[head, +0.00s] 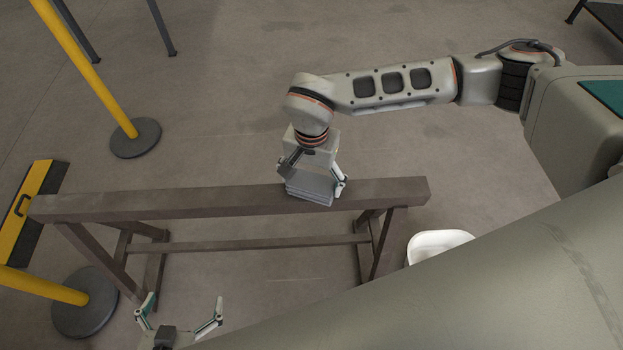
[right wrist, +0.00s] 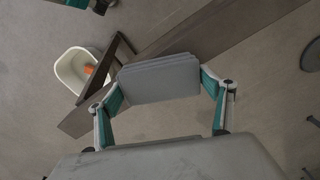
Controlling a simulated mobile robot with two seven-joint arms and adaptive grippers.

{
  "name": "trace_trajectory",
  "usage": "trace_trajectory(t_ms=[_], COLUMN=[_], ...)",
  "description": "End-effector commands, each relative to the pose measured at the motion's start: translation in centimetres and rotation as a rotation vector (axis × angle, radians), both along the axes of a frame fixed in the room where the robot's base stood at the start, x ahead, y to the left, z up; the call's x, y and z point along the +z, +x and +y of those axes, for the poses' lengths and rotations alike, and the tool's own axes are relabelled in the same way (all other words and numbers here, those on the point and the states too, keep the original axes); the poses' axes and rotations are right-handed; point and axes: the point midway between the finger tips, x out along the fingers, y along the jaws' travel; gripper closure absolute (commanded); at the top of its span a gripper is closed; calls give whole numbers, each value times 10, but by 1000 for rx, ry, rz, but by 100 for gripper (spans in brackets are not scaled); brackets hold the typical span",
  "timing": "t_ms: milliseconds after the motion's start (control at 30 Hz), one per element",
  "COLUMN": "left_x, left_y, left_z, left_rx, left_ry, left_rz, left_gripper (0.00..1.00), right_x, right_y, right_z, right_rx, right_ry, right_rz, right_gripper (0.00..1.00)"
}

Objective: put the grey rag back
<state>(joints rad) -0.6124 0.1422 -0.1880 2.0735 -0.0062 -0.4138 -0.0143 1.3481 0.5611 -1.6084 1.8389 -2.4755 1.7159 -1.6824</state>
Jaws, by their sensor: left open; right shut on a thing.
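The grey rag (head: 311,190) is a folded, flat stack. It also shows in the right wrist view (right wrist: 160,80), held between the two fingers. My right gripper (head: 314,180) is shut on it from both sides, over the brown beam (head: 150,203) of a trestle. I cannot tell whether the rag touches the beam. My left gripper (head: 180,312) is open and empty low in the head view, in front of the trestle and away from the rag.
A white tub (head: 440,243) stands on the floor by the trestle's right end; an orange thing (right wrist: 90,69) lies in it. Yellow posts with dark bases (head: 135,138) and a yellow-black case (head: 34,212) are at the left. Open floor lies behind the beam.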

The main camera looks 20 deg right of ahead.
Motion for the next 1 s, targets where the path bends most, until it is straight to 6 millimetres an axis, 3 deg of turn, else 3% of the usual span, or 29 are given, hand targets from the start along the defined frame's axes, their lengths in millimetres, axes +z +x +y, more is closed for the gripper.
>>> trace_trajectory(t_ms=[100,133,167,600,767,1000], left_x=[0,0,0,1,9,15], left_y=[0,0,0,1,5,7], left_z=[0,0,0,0,0,-1], left_rx=[-1,-1,-1,0,1,2], left_ry=[1,1,0,1,-1,-8], left_rz=[0,0,-1,-2,-13,-17], left_gripper=[1,1,1,1,1,1], right_x=[-4,-3,-3,2,26,77], right_y=[0,0,0,0,2,2], right_z=[0,0,0,0,0,0], right_rx=[0,0,0,0,1,0], right_ry=[-2,-1,-1,1,-1,-1], right_rz=[1,2,2,-1,-7,-7], right_gripper=[40,12,5,3,3,3])
